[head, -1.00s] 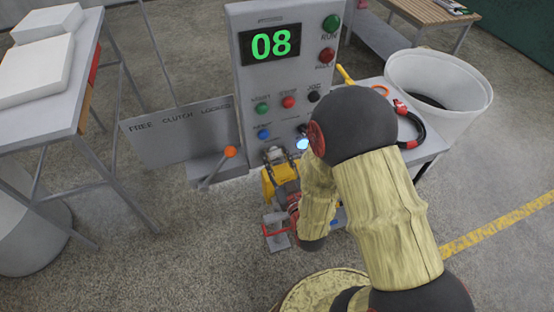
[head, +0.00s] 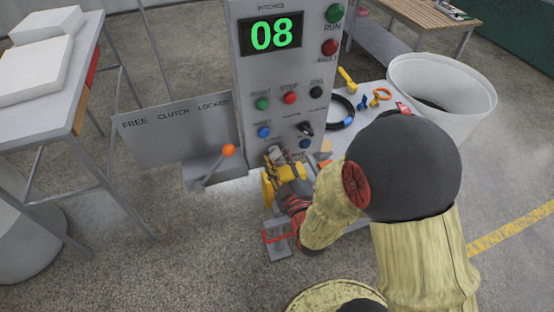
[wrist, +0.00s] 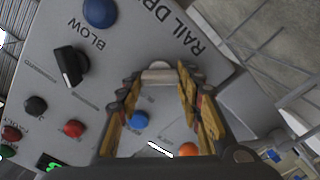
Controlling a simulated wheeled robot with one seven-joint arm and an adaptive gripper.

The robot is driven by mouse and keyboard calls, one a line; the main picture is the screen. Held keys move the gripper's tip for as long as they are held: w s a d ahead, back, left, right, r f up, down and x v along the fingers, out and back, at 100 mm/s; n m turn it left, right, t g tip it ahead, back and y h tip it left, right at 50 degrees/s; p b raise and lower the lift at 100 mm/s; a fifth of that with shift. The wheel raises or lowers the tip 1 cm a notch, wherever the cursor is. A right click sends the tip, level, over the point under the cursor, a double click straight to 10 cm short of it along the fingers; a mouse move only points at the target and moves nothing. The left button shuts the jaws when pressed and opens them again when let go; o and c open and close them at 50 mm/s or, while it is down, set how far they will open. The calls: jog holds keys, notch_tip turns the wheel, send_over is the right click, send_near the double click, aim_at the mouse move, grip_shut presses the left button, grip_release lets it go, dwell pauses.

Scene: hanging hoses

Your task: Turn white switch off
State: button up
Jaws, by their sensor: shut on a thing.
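The grey control panel (head: 245,110) stands ahead with buttons, a lit display and a lower face. In the wrist view, a short pale white-grey switch handle (wrist: 158,75) sits between the fingertips of my gripper (wrist: 160,84), beside the "RAIL DR..." lettering. My gripper is shut on it, its two yellow-padded fingers on either side. In the head view, my gripper (head: 277,162) is low against the panel, and the white switch is hidden there. A black rotary knob (wrist: 70,66) and a dark blue button (wrist: 100,12) marked BLOW are to its left in the wrist view.
A lever with an orange knob (head: 228,150) stands just left of my gripper, by the "FREE CLUTCH LOCKED" plate (head: 175,128). A side table with a black hose coil (head: 338,112) and a white bin (head: 440,85) are at right. A grey table (head: 75,90) is at left.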

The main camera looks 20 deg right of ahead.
dwell(0.4)
jog(key=o, duration=1.2)
jog(key=shift+c, duration=0.2)
jog(key=s, duration=0.7)
jog(key=shift+s, duration=0.25)
jog(key=shift+c, duration=0.4)
